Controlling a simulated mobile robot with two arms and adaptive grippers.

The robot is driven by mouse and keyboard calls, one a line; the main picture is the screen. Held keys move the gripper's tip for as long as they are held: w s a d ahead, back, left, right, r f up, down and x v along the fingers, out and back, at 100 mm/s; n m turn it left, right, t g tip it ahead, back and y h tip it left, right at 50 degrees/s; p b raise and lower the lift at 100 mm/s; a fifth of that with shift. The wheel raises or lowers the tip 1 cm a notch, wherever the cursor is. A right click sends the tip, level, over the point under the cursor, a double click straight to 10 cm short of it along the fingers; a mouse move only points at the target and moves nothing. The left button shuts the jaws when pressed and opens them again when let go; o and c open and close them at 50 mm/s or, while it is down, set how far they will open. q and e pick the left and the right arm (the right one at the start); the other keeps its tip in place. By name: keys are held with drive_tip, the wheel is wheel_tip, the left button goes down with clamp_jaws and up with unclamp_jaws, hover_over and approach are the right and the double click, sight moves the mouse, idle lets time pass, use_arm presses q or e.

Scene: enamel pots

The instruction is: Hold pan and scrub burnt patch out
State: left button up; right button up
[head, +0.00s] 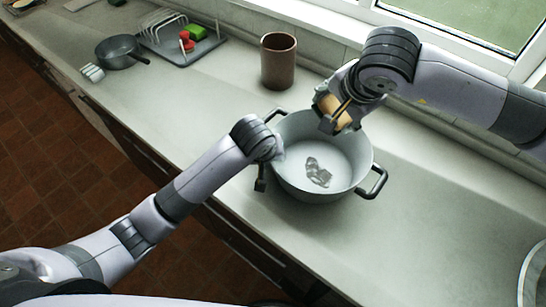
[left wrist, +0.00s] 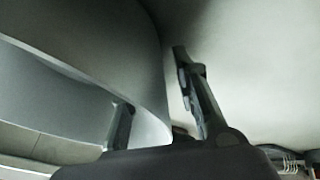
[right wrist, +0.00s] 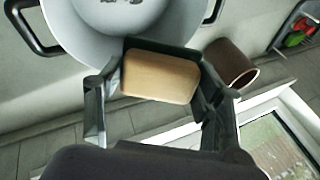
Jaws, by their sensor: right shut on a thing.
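The pan (head: 295,187) is a grey-white enamel pot with two dark loop handles, standing on the counter. My left gripper (head: 263,172) is at the pan's left rim. In the left wrist view its fingers (left wrist: 160,110) stand apart with the pan wall near them; I cannot tell whether they touch it. My right gripper (head: 334,112) is shut on a tan block-shaped scrubber (right wrist: 160,76), held over the pan's far rim, apart from the patch.
A brown cup (head: 278,62) stands behind the pan near the wall. A dish rack (head: 165,35) with red and green items and a small dark saucepan (head: 118,52) are at the far left. A round glassy vessel (head: 533,280) is at the lower right. Counter right of the pan is clear.

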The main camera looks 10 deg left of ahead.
use_arm(q)
drive_tip(key=shift+f, duration=0.15)
drive_tip(key=shift+c, duration=0.2)
clamp_jaws()
drive_tip(key=shift+w, duration=0.1)
idle(0.8)
